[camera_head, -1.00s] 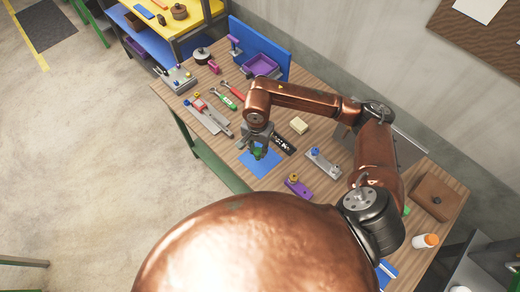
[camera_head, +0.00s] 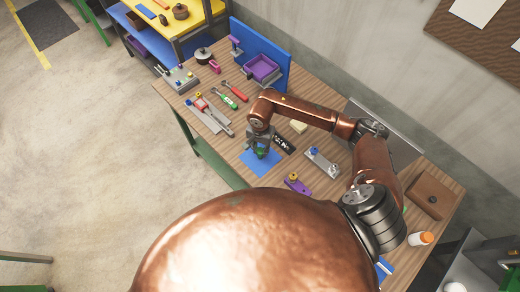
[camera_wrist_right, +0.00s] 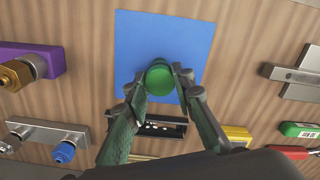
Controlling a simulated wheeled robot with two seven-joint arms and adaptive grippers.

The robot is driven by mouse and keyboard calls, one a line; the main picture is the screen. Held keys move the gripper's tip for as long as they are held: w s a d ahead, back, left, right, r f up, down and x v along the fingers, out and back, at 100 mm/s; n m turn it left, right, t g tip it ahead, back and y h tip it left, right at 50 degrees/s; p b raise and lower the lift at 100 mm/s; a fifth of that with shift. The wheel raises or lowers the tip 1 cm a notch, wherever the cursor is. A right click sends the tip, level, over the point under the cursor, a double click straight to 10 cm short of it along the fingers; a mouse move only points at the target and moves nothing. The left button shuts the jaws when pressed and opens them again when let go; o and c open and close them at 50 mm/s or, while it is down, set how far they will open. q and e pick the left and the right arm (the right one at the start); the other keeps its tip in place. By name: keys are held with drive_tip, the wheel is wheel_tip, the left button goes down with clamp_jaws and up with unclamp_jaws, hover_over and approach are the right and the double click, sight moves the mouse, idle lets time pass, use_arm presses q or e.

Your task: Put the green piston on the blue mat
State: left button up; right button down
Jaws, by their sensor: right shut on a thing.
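The green piston (camera_wrist_right: 160,77) is between the fingertips of my right gripper (camera_wrist_right: 155,82), which is shut on it. In the wrist view the piston is over the blue mat (camera_wrist_right: 185,33); I cannot tell whether it touches the mat. In the head view my right gripper (camera_head: 259,148) points down over the blue mat (camera_head: 258,166), and the piston (camera_head: 261,153) is mostly hidden by the fingers. My left gripper is not in view.
A black slotted part (camera_head: 284,143) lies right beside the mat. A purple piece (camera_head: 298,185) and a grey plate with a blue knob (camera_head: 322,162) lie to the right. Slide rails (camera_head: 208,115) and red and green tools (camera_head: 228,100) lie to the left.

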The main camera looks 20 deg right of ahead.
sight(261, 151)
drive_tip(key=shift+f, duration=0.15)
drive_tip(key=c, duration=1.7)
unclamp_jaws()
drive_tip(key=shift+o, duration=0.2)
drive_tip(key=shift+r, duration=0.2)
wheel_tip(261, 151, up, 12)
drive_tip(key=b, duration=0.2)
drive_tip(key=shift+b, duration=0.4)
